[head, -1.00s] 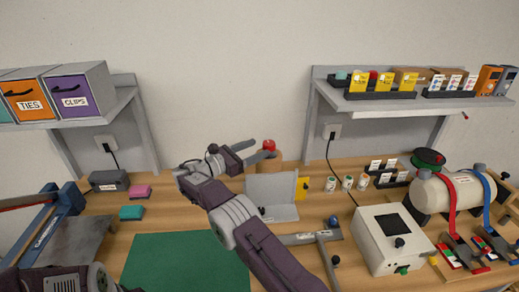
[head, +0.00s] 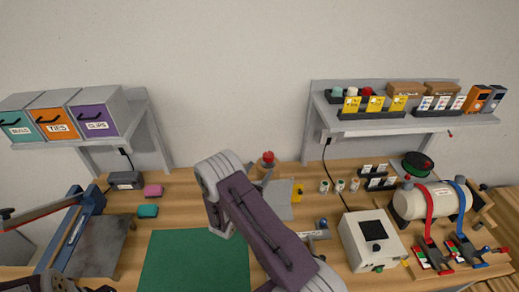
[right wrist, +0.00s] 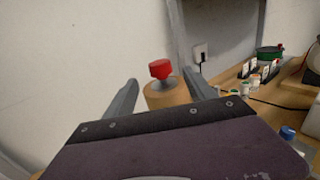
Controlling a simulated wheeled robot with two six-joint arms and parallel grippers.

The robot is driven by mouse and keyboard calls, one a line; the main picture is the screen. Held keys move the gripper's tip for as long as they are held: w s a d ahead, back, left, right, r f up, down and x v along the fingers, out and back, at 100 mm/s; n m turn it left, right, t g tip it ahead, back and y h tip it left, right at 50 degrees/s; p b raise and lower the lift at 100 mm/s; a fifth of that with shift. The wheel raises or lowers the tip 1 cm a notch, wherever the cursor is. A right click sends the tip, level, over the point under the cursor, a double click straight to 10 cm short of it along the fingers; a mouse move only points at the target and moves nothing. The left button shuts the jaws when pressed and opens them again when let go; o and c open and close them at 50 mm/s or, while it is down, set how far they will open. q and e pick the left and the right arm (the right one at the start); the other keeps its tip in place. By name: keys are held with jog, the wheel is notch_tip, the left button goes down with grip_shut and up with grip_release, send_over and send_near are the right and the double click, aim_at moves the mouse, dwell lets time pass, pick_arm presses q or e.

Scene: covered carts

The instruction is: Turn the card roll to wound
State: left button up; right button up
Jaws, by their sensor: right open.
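A brown cylinder with a red knob (head: 268,157) on top stands at the back of the bench and may be the card roll. It also shows in the right wrist view, where the brown body (right wrist: 168,95) sits under the knob. My right gripper (right wrist: 161,78) is open, with one finger on each side of the cylinder in that picture. I cannot tell whether either finger touches it. In the head view my right arm hides most of this gripper.
A grey bent plate (head: 279,200) stands just in front of the cylinder. A white box with a dark screen (head: 368,243) and a cream drum with red and blue straps (head: 407,204) are to the right. A green mat (head: 185,262) lies front left. Shelves hang on both sides.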

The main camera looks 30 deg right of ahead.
aim_at(266, 160)
jog(key=p+x, duration=0.3)
jog(key=x, duration=0.5)
jog(key=shift+d+p, duration=0.2)
jog(key=shift+p, duration=0.15)
jog(key=shift+w+d+f, duration=0.1)
jog(key=shift+w+d, duration=0.2)
jog(key=shift+d, duration=0.1)
jog(key=shift+a, duration=0.1)
